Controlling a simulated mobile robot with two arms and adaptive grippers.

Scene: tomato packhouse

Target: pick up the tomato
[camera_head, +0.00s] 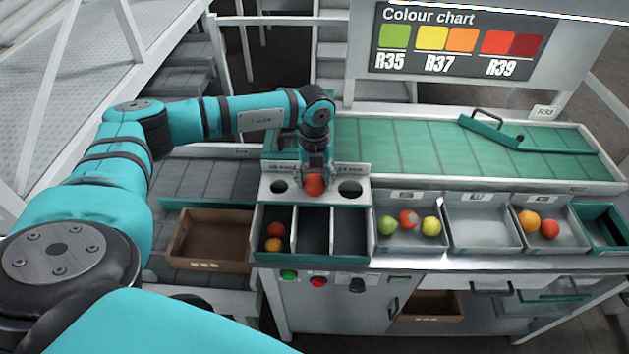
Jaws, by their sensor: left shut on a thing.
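My left gripper (315,172) points down over the sizing plate (329,169) at the front left of the bench. It is shut on a red tomato (314,186), which shows at the fingertips between the plate's two round holes. I cannot tell whether the tomato touches the plate. Below the plate is a three-part tray (312,259). Its left compartment holds a red tomato (275,230) and an orange one (273,244); its middle and right compartments look empty. My right gripper is not in view.
To the right, one grey bin (408,251) holds several tomatoes, the next to it (484,238) is empty, and another (562,249) holds two. A brown crate (208,262) stands at left. A green bar (509,136) crosses the green belt (420,150).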

